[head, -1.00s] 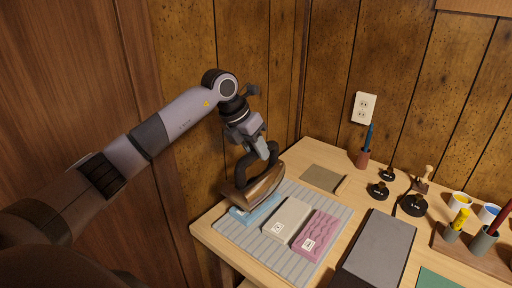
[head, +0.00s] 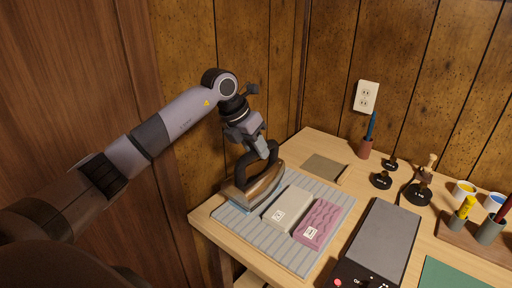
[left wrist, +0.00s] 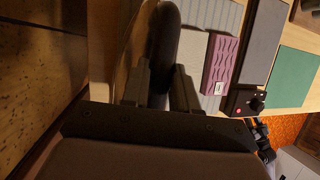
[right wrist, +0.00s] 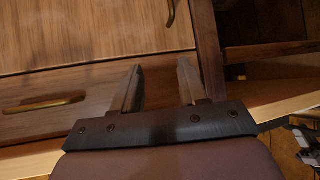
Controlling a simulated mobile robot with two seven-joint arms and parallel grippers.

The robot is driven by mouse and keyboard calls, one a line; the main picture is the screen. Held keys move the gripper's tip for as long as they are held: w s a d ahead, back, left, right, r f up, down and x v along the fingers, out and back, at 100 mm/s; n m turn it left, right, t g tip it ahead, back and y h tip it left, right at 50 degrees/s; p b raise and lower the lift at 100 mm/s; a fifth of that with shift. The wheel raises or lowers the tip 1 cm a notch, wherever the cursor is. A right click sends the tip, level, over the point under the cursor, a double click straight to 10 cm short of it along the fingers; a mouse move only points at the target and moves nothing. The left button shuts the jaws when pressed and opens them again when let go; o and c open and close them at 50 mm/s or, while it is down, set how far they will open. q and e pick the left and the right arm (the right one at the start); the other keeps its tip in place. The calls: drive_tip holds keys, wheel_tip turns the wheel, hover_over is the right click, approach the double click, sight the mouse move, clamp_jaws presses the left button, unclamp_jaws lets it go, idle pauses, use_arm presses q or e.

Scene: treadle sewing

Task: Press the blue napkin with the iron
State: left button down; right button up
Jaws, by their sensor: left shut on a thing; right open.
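The iron (head: 262,191), with a dark curved handle and a brownish body, is at the left end of the grey ribbed mat (head: 276,241). It covers most of the blue napkin (head: 241,206), of which only a thin edge shows. The iron appears to rest on the napkin, though the contact is hidden. My left gripper (head: 262,152) is shut on the iron's handle, which shows dark between the fingers in the left wrist view (left wrist: 165,40). My right gripper (right wrist: 160,68) is open and empty, facing wooden drawer fronts in the right wrist view.
A grey box with controls (head: 382,243) stands right of the mat. Black stamps (head: 381,181) and cups stand farther right. The wood-panelled wall is close behind.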

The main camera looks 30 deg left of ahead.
use_arm(q)
drive_tip(key=shift+f+b, duration=0.35)
idle(0.7)
drive_tip(key=shift+s+f, duration=0.1)
drive_tip(key=shift+f, duration=0.2)
idle(4.0)
drive_tip(key=shift+r+p, duration=0.4)
drive_tip(key=shift+r, duration=0.1)
wheel_tip(320, 180, up, 4)
drive_tip(key=p, duration=0.3)
wheel_tip(320, 180, up, 4)
drive_tip(key=p, duration=0.3)
drive_tip(key=shift+f, duration=0.25)
